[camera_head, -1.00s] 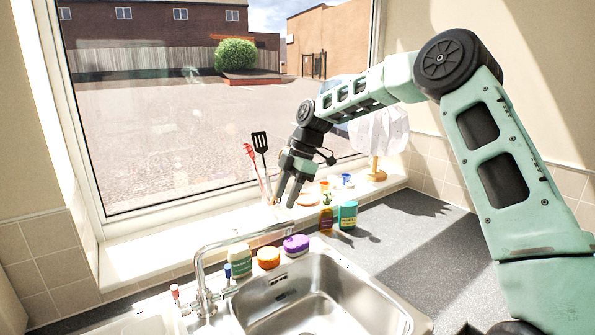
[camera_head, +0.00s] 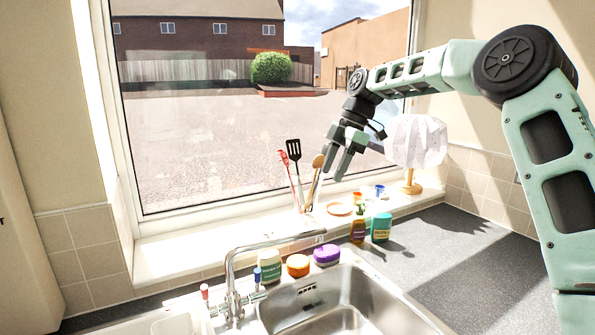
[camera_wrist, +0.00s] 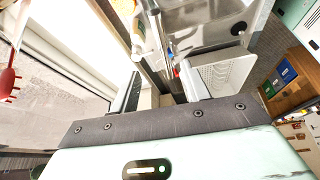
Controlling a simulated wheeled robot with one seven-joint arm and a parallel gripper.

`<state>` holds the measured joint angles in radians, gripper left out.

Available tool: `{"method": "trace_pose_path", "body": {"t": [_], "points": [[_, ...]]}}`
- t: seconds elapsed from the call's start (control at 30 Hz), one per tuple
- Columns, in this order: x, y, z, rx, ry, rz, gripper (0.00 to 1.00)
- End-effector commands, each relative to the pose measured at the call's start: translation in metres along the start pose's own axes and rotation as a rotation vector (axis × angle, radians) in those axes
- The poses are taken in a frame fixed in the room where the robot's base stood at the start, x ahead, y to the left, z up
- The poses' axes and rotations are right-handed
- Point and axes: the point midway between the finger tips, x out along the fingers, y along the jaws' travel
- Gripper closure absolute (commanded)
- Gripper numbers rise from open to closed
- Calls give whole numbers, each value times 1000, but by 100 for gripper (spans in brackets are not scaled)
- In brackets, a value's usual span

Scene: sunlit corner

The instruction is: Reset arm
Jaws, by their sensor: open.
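My gripper (camera_head: 337,163) is at the end of my green and black arm, in front of the window and above the sill. Its two fingers are apart with nothing between them. In the wrist view its fingers (camera_wrist: 165,90) stand apart, with the sink and tap beyond. The utensils, a red one (camera_head: 290,172), a black spatula (camera_head: 295,160) and a wooden spoon (camera_head: 316,172), stand upright on the sill to the left of the gripper. The gripper does not appear to touch them.
A tap (camera_head: 231,275) rises at the sink (camera_head: 330,300). A green-lidded jar (camera_head: 269,267), orange (camera_head: 298,265) and purple (camera_head: 326,255) tubs, an amber bottle (camera_head: 358,229) and a teal tub (camera_head: 381,227) stand behind. A white-shaded lamp (camera_head: 416,140) is at right. The grey counter (camera_head: 460,250) is clear.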

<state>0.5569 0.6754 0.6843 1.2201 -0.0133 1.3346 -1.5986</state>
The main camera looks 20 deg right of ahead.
Motion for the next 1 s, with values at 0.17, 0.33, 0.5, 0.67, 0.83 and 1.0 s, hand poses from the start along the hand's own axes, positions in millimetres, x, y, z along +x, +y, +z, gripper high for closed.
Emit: {"method": "trace_pose_path", "body": {"t": [0.17,0.33,0.5,0.67,0.83,1.0], "points": [[3,-1,-4,1,-2,-4,54],[38,-28,-62,63,-50,-44,54],[97,-100,-140,219,-147,-77,54],[146,-195,-184,406,-241,-55,54],[183,-299,-188,626,-309,13,54],[202,-374,-167,809,-331,81,54]]}}
